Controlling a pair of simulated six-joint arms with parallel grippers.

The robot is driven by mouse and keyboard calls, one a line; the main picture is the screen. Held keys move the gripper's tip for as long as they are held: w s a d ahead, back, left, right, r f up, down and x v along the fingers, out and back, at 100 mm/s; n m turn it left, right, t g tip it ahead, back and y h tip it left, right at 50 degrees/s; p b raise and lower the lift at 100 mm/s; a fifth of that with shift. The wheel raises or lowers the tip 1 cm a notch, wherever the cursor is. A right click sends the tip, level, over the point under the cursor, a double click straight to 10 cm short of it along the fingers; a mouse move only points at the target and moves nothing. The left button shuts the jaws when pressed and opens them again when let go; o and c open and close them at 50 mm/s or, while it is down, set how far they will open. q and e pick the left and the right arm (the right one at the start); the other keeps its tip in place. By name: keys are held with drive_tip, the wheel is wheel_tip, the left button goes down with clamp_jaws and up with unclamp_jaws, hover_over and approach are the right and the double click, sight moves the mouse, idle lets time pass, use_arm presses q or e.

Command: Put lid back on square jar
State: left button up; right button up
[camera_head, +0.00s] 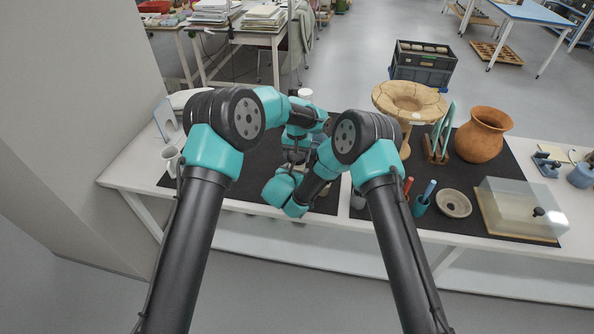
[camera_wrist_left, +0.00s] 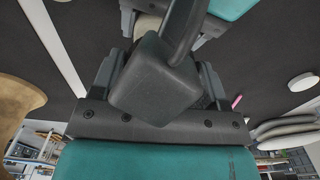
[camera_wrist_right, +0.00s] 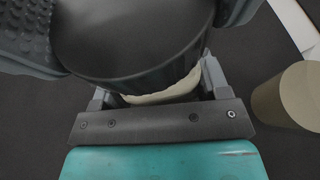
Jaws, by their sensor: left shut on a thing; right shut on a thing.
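My right gripper (camera_head: 291,168) and my left gripper (camera_head: 296,153) are close together over the dark mat, mostly hidden by my arms in the head view. In the right wrist view a cream, curved edge (camera_wrist_right: 165,95) shows between my right gripper's fingers (camera_wrist_right: 155,85), partly covered by a dark rounded form. I cannot tell whether it is the jar or the lid. In the left wrist view a dark grey block with a stem (camera_wrist_left: 155,80) fills the space between the left fingers. It hides what they hold. No whole square jar or lid is clearly visible.
A mug (camera_head: 171,158) stands at the left. A tan round thing (camera_wrist_right: 288,95) is beside my right gripper.

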use_arm(q)
drive_tip(key=shift+m, duration=0.8)
drive_tip(key=o, duration=1.1)
wheel_tip(320, 180, up, 12)
use_arm(e)
drive_tip(key=o, duration=1.8)
